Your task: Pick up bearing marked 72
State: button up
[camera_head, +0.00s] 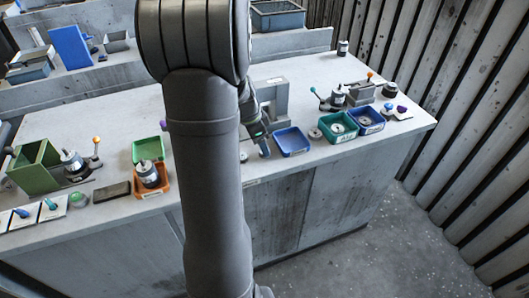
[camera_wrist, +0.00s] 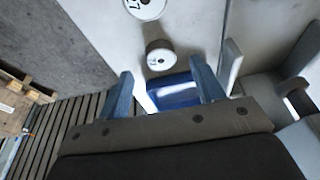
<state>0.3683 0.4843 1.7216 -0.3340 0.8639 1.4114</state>
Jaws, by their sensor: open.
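Two pale round parts that look like bearings show in the wrist view. The larger bearing (camera_wrist: 146,7) is cut by the top edge and bears a dark mark, seen at an angle, that I cannot read surely. The smaller bearing (camera_wrist: 159,58) stands beyond my fingertips; its mark is too small to read. My gripper (camera_wrist: 162,88) is open and empty, its two fingers wide apart. In the head view my gripper (camera_head: 263,145) is low near the bench's front edge, left of the blue tray (camera_head: 292,141).
In the head view a green tray (camera_head: 325,121) and another blue tray (camera_head: 379,125) hold round parts. A loose disc (camera_head: 315,133) lies between trays. A fixture (camera_head: 270,97) stands behind my gripper. Orange (camera_head: 160,191) and green (camera_head: 148,149) bins stand left.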

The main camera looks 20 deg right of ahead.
jog(key=x, duration=0.3)
jog(key=shift+d+f, duration=0.15)
jog(key=shift+f, duration=0.05)
jog(key=c, duration=1.1)
jog(key=shift+r, duration=0.15)
